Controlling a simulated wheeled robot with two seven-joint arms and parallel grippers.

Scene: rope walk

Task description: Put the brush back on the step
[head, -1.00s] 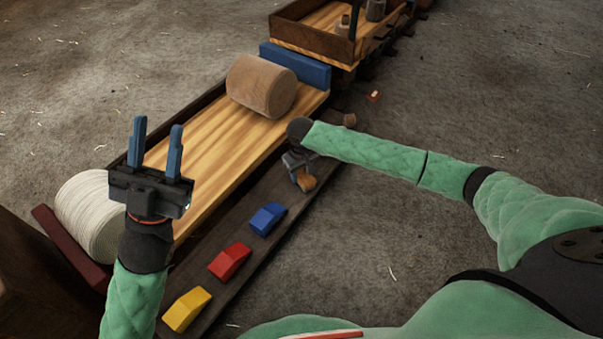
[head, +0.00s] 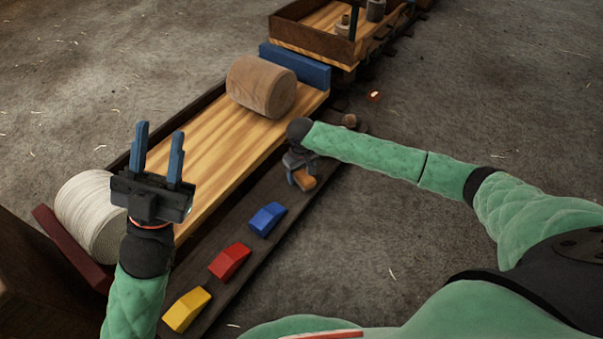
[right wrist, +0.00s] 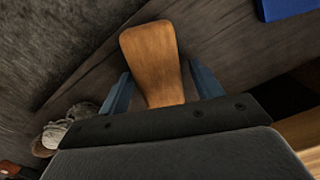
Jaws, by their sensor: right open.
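The brush's wooden handle (head: 304,182) shows at the far end of the dark step (head: 247,250). In the right wrist view the tan handle (right wrist: 153,62) is over the dark planks, between my two blue fingers. My right gripper (head: 298,174) is open around it, with a gap at each finger (right wrist: 162,90). The rest of the brush is hidden under the gripper, and I cannot tell whether it rests fully on the step. My left gripper (head: 158,152) is open and empty, raised over the near end of the wooden bed.
Blue (head: 267,219), red (head: 230,262) and yellow (head: 187,309) blocks sit in a row on the step. A wooden roll (head: 262,87) lies on the bed (head: 205,145). A white rope coil (head: 92,215) is at left. Small objects (head: 350,121) lie beyond my right gripper.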

